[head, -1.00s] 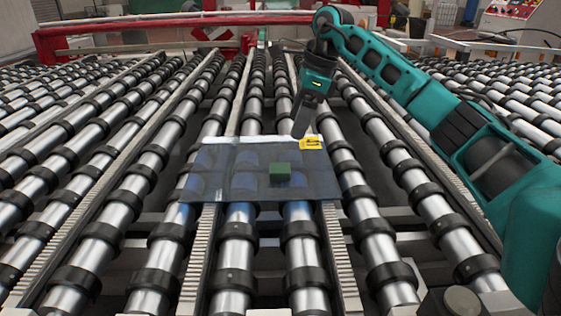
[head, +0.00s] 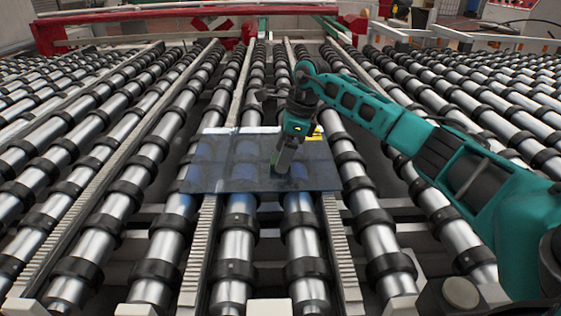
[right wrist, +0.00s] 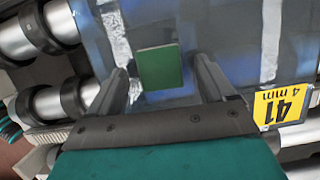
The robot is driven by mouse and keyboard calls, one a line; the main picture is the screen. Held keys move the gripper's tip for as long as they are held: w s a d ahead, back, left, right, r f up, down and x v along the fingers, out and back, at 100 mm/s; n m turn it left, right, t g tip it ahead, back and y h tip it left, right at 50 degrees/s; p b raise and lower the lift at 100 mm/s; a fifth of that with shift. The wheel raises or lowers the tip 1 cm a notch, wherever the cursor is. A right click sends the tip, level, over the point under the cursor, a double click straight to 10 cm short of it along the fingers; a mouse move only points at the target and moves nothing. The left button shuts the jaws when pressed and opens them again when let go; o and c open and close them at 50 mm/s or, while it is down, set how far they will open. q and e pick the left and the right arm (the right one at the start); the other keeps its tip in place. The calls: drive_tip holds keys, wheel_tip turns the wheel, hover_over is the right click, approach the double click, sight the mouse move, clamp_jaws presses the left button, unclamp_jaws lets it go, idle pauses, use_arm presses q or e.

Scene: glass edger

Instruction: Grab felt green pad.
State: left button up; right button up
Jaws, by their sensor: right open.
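The green felt pad (right wrist: 160,67) is a small block on the glass sheet. In the right wrist view it shows between the two fingers of my right gripper (head: 281,170), with a gap on each side. That gripper is open and points down at the glass. In the head view the gripper hides most or all of the pad. The glass sheet (head: 220,172) is dark and see-through, lying flat across the rollers. My left gripper is in neither view.
A yellow label (right wrist: 284,106) reading 41, 4 mm is on the glass, right of the gripper. Rows of steel rollers with black rings (head: 235,250) surround the sheet, with toothed strips (head: 341,265) between them. A red frame (head: 150,25) crosses the back.

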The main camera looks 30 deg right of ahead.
drive_tip(key=shift+a+f, duration=0.15)
drive_tip(key=shift+f, duration=0.3)
drive_tip(key=shift+c, duration=0.5)
drive_tip(key=c, duration=1)
drive_tip(key=shift+r, duration=0.1)
